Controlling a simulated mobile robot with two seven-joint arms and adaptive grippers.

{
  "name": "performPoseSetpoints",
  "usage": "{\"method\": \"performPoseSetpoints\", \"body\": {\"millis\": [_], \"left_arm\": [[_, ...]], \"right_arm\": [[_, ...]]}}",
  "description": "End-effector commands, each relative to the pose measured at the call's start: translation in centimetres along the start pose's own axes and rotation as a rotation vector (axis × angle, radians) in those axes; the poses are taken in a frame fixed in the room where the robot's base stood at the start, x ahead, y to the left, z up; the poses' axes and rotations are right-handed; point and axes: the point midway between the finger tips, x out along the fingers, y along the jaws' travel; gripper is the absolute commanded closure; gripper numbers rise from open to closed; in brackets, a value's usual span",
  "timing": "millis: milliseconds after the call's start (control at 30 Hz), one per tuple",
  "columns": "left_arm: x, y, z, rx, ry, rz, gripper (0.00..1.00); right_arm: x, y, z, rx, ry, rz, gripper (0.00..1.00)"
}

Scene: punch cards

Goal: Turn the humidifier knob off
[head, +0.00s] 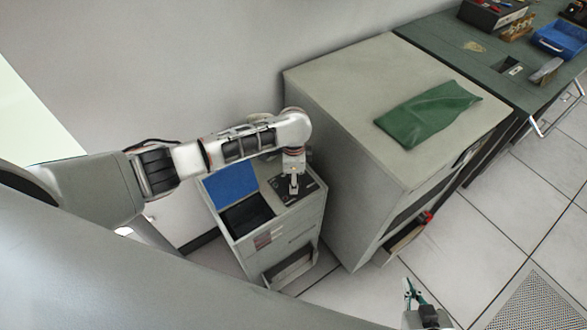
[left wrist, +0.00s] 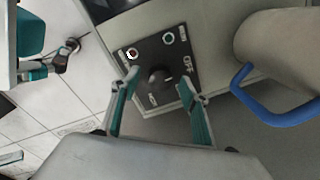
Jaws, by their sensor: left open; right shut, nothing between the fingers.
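The humidifier (head: 282,243) is a small grey cabinet with a dark control panel (head: 283,190) on top. In the left wrist view its round black knob (left wrist: 161,78) sits on the black panel (left wrist: 148,50), with a white OFF label (left wrist: 187,63) to its right. My left gripper (head: 294,188) points down over the panel; in the left wrist view its open fingers (left wrist: 158,82) straddle the knob, apart from it as far as I can see. The knob's exact setting is unclear. My right gripper (head: 411,290) is shut and empty, low at the right, away from the humidifier.
A taller grey cabinet (head: 338,180) with a green cloth (head: 428,112) stands close to the humidifier's right. Beyond is a dark green workbench (head: 463,62) with a blue bin (head: 561,38). A wall is behind. Open tiled floor (head: 510,210) lies at the right.

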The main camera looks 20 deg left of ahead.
Motion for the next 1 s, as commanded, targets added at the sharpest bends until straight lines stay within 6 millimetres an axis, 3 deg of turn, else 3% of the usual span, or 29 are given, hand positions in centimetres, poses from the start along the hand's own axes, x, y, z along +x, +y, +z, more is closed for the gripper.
{"method": "performPoseSetpoints", "body": {"millis": [300, 500, 700, 1000], "left_arm": [[-6.3, -0.1, -0.1, 0.003, 0.002, -0.005, 0.55], [-9.5, -0.1, -0.1, 0.002, 0.002, -0.004, 0.55], [-10.8, 0.0, 0.0, 0.0, 0.0, -0.002, 0.55], [-10.9, 0.0, 0.0, 0.0, 0.0, -0.001, 0.55]], "right_arm": [[0.0, 0.1, -0.1, -0.002, 0.002, 0.001, 1.0], [0.0, 0.2, -0.1, -0.003, 0.002, 0.002, 1.0], [0.0, 0.2, -0.1, -0.003, 0.002, 0.002, 1.0], [0.0, 0.2, -0.1, -0.003, 0.003, 0.002, 1.0]]}}
